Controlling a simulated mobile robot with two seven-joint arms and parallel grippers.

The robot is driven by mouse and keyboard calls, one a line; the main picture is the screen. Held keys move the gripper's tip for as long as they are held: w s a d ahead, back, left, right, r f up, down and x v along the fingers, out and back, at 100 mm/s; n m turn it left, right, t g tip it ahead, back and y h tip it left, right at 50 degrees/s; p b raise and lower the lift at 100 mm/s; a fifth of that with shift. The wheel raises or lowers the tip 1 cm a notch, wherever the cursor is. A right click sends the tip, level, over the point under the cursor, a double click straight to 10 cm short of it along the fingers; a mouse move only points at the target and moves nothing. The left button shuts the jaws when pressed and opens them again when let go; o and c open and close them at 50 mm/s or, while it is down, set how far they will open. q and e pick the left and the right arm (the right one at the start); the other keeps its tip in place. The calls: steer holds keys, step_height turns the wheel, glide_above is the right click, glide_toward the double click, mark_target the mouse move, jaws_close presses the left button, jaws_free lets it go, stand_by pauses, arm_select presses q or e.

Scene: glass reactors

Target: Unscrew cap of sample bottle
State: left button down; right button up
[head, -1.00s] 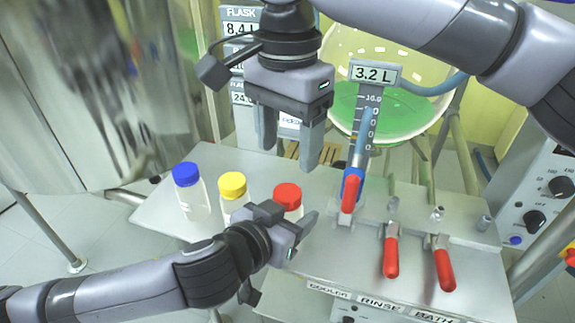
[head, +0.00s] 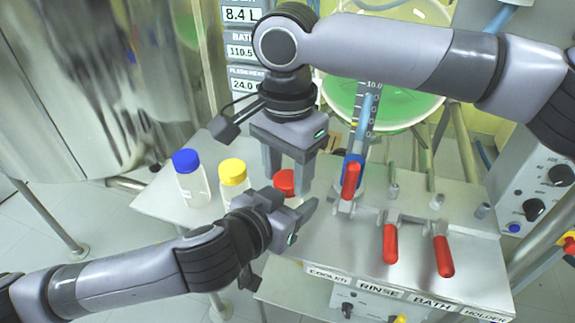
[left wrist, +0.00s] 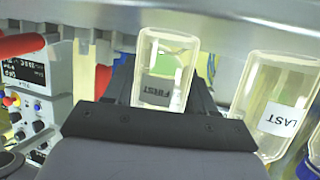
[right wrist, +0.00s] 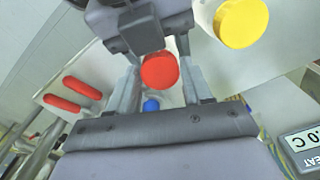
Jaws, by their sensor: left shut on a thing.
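The sample bottle with a red cap (head: 283,180) stands on the grey bench. My left gripper (head: 293,204) is shut around its clear body from the front. In the left wrist view the bottle (left wrist: 166,65) carries a label reading FIRST and sits between the fingers. My right gripper (head: 287,183) comes down from above, its fingers pointing down on either side of the red cap. In the right wrist view the red cap (right wrist: 160,70) lies between the spread fingers, with gaps visible. The lower body of the bottle is mostly hidden by the left gripper in the head view.
A yellow-capped bottle (head: 232,173) and a blue-capped bottle (head: 187,165) stand to the left. A neighbouring bottle labelled LAST (left wrist: 275,105) is close to my left gripper. Red-handled valves (head: 390,243) stand right on the bench (head: 340,240). A flask with green liquid (head: 400,108) is behind.

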steer(key=c, duration=0.6)
steer(key=n, duration=0.6)
steer(key=shift+n, duration=0.4)
steer(key=shift+c, duration=0.2)
steer(key=o, duration=1.2)
steer(key=shift+c, duration=0.2)
steer(key=shift+r, duration=0.15)
